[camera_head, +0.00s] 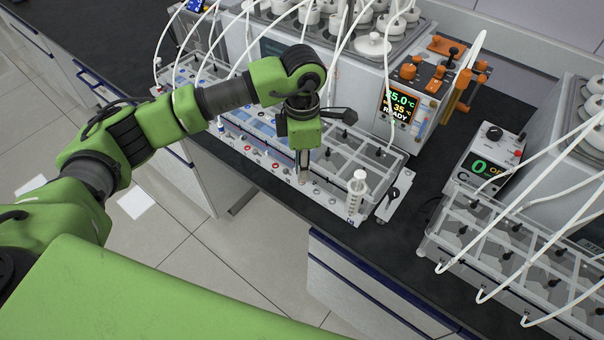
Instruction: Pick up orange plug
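My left arm reaches in from the left, and its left gripper (302,178) points down over the front edge of the grey multi-cell rack (335,212) on the bench. The fingers look narrow and close together, seen side-on. Whether they are shut, or hold anything small, I cannot tell. No separate orange plug can be made out at the fingertips. Small red and blue round fittings line the rack's front strip (262,158). Orange parts show on the control unit (402,104), but I cannot tell whether one is a plug. My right gripper is not in view.
A clear syringe-like tube (356,190) stands at the rack's right end. White hoses hang over the rack from the reactors behind. A second control box (490,160) and another rack (470,243) stand at the right. Black bench surface (395,250) is free between the racks.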

